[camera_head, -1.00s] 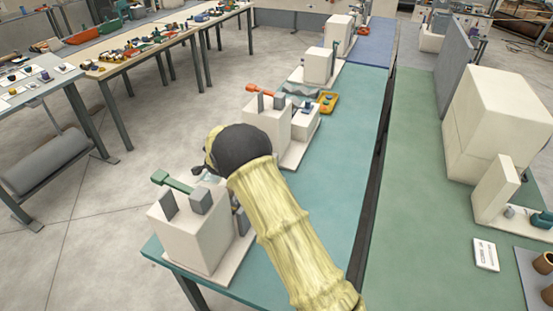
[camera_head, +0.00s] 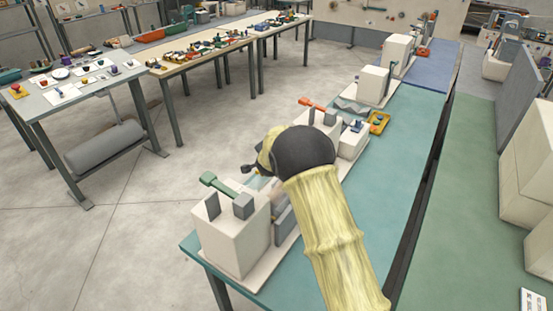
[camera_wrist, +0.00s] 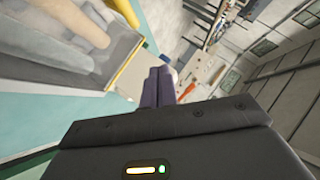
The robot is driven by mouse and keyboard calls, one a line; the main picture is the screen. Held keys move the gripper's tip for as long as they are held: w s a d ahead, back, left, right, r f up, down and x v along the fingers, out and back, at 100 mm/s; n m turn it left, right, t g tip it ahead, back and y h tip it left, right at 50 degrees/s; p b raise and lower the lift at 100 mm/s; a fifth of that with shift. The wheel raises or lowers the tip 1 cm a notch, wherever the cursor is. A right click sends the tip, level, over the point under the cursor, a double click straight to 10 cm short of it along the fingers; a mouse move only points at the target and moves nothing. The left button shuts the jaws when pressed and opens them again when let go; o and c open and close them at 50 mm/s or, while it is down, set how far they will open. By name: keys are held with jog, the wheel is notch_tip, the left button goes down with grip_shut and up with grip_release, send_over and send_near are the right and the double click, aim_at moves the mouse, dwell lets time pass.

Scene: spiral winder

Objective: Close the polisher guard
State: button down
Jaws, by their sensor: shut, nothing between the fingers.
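My gripper shows in the wrist view (camera_wrist: 158,87) as two dark fingers, shut together and empty. In the head view only a dark part of it shows left of my wrist; the fingertips are hidden. In the wrist view a grey-framed, see-through panel (camera_wrist: 60,45), which looks like the polisher guard, is at the upper left with pale rolls behind it. The fingers are to its right, and I see no clear contact.
A second cream machine (camera_head: 347,140) with an orange lever stands farther along the teal bench (camera_head: 385,185). A yellow tray (camera_head: 378,122) lies beside it. Tables with small goods, including a grey table (camera_head: 50,103), stand across open floor at left. A green bench runs along the right.

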jog(key=s+a+r+b, duration=0.1)
jog(key=s+r, duration=0.4)
jog(key=s, duration=0.2)
jog(key=shift+a+r+b, duration=0.3)
jog(key=shift+a+r, duration=0.05)
jog(key=shift+s+d, duration=0.1)
jog(key=s+d+f+n+g, duration=0.1)
jog(key=s+d+n+g, duration=0.2)
jog(key=s+d, duration=0.4)
jog(key=s+d+f+n+g, duration=0.1)
jog(key=s+d+n+g, duration=0.2)
jog(key=s+d, duration=0.4)
jog(key=s+d+f+n+g, duration=0.1)
jog(key=s+d+n+g, duration=0.2)
jog(key=s, duration=1.7)
jog(key=d+n, duration=0.1)
jog(key=d, duration=0.3)
jog(key=shift+d+f+h, duration=0.2)
jog(key=shift+d+h, duration=0.1)
jog(key=shift+d, duration=0.1)
